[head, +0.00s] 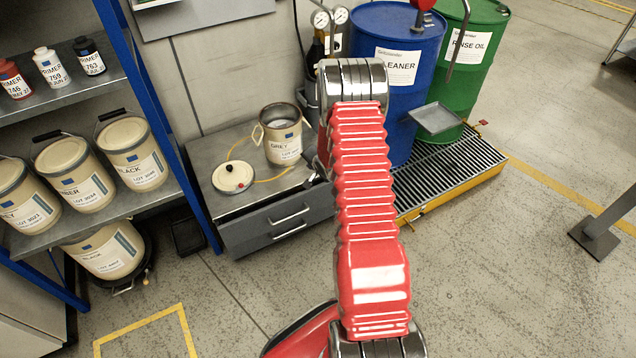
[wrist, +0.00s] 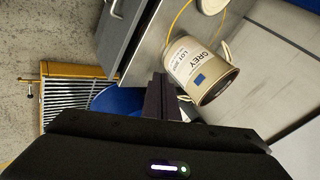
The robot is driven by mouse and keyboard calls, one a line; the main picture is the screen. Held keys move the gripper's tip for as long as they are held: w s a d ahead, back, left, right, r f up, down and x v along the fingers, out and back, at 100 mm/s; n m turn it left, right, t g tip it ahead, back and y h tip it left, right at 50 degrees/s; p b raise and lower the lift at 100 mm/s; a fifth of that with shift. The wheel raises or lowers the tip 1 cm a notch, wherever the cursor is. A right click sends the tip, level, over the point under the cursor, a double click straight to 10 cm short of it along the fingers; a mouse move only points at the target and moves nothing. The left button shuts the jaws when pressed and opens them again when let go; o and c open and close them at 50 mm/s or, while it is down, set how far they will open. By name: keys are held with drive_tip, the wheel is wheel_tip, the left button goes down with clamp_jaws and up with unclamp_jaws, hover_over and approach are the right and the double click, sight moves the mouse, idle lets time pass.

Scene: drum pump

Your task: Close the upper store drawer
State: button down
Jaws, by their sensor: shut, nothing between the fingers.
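The grey store cabinet (head: 215,200) stands left of my arm in the head view. Its dark front has two bar handles, one above the other; the upper drawer (head: 262,222) carries the higher handle. I cannot tell for sure how far this drawer stands out. In the wrist view the dark drawer front (wrist: 121,40) and a handle show at the top, left of the cabinet top. My gripper (wrist: 159,80) is shut and empty, its fingers beside the cabinet's edge in that picture.
An open grey paint can (head: 283,142) and a round lid (head: 232,177) sit on the cabinet top with a yellow cord. A blue drum (head: 385,45) and a green drum (head: 468,75) stand on a grated pallet to the right. A blue-framed shelf (head: 160,110) stands left. Floor in front is clear.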

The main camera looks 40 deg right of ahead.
drive_tip(key=s+a+r+n, duration=0.2)
drive_tip(key=a+r, duration=0.3)
drive_tip(key=r, duration=0.5)
drive_tip(key=s+a+r+n+g, duration=0.1)
drive_tip(key=s+a+r+n, duration=0.3)
drive_tip(key=r, duration=0.7)
drive_tip(key=s+a+r+n, duration=0.1)
drive_tip(key=a+r, duration=0.6)
drive_tip(key=r, duration=0.3)
drive_tip(key=s+a+r+n, duration=0.3)
drive_tip(key=s+a, duration=0.2)
drive_tip(key=s, duration=0.4)
drive_tip(key=s+a+r+n+g+y, duration=0.1)
drive_tip(key=s+a+r+n, duration=0.1)
drive_tip(key=s+a, duration=0.4)
drive_tip(key=s+a+r+n+y, duration=0.1)
drive_tip(key=s+a+r+n, duration=0.2)
drive_tip(key=s, duration=0.9)
drive_tip(key=a+r, duration=0.1)
drive_tip(key=a, duration=0.2)
drive_tip(key=shift+s+a+r+n+g, duration=0.15)
drive_tip(key=shift+s+r+n+g, duration=0.1)
drive_tip(key=shift+r+n+g, duration=0.1)
